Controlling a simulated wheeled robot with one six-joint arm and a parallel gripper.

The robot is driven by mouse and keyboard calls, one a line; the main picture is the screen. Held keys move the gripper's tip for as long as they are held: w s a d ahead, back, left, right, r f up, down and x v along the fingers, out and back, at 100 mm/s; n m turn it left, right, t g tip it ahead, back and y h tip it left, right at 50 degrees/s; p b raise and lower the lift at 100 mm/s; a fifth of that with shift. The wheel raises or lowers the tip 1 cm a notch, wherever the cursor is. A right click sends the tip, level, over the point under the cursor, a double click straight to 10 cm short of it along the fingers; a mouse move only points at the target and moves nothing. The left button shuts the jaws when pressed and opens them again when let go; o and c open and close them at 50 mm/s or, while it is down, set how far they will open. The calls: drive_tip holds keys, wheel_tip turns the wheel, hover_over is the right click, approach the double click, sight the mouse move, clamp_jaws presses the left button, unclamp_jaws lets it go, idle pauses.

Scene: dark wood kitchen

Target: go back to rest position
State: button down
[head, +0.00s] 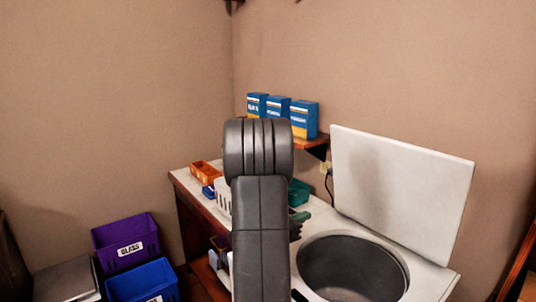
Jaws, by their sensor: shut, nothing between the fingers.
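My dark grey arm rises through the middle of the head view, with its rounded joint at the top. It stands in front of the counter and hides part of it. My gripper's fingers cannot be made out. A small dark shape shows at the arm's right edge, beside the round basin, but I cannot tell whether it is part of my gripper.
A white-topped counter (318,221) holds a round grey basin (352,272) with a raised white lid (400,190). Blue boxes (304,119) stand on a wall shelf (313,143). An orange bin (205,171) is behind left. Purple (124,241) and blue (142,281) bins are lower left.

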drive_tip(key=shift+s+a+f+b, duration=0.7)
drive_tip(key=shift+a+f, duration=0.25)
drive_tip(key=shift+f, duration=0.65)
drive_tip(key=shift+s+a+f+b, duration=0.45)
drive_tip(key=shift+s+a+f, duration=0.45)
drive_tip(key=shift+f, duration=0.7)
drive_tip(key=shift+s+a+f+b, duration=0.6)
drive_tip(key=shift+a+f, duration=0.45)
drive_tip(key=shift+f, duration=0.55)
